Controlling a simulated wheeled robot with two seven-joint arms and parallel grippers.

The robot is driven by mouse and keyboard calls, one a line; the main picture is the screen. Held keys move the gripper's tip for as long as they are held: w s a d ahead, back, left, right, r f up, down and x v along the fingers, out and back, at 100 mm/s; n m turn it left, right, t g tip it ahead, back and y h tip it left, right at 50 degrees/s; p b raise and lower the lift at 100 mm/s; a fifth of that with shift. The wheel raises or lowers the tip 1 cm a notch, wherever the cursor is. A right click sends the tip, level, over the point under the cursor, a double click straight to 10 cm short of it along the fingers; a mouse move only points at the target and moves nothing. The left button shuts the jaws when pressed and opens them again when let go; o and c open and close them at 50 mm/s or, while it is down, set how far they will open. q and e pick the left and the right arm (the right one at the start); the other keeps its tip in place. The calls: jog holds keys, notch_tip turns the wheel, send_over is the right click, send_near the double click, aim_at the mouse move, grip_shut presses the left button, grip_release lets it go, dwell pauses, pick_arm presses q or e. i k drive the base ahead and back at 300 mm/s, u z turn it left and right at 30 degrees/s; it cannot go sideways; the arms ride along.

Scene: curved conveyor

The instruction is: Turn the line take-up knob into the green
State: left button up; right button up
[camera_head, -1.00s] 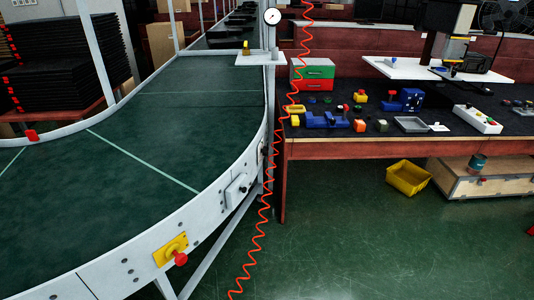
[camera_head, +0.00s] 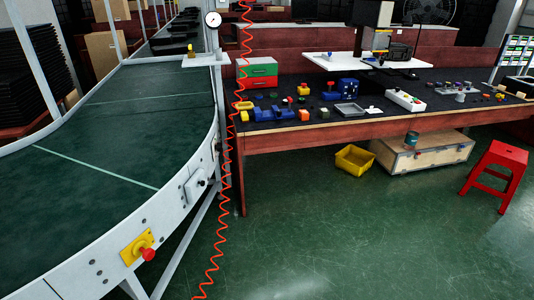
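A round white dial gauge (camera_head: 213,19) stands on a post at the far end of the curved conveyor (camera_head: 130,110). A small white plate (camera_head: 206,60) sits below it, with a small yellow and black part (camera_head: 191,51) that may be a knob. The dial's needle and any green zone are too small to read. A red mushroom-shaped knob (camera_head: 148,254) on a yellow plate (camera_head: 131,246) is on the conveyor's near side wall. I cannot tell which part is the take-up knob. Neither gripper is in view.
A coiled red hose (camera_head: 225,180) hangs between the conveyor and a dark-topped workbench (camera_head: 300,138) with many small parts. A yellow bin (camera_head: 354,160), a wooden crate (camera_head: 425,153) and a red stool (camera_head: 496,172) stand on the floor. The green floor in front is clear.

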aim_at(219, 147)
jog(key=z, duration=0.8)
jog(key=i, duration=0.5)
jog(key=u, duration=0.5)
jog(key=i, duration=1.85)
jog(key=u, duration=1.95)
jog(key=i, duration=0.65)
jog(key=u, duration=0.6)
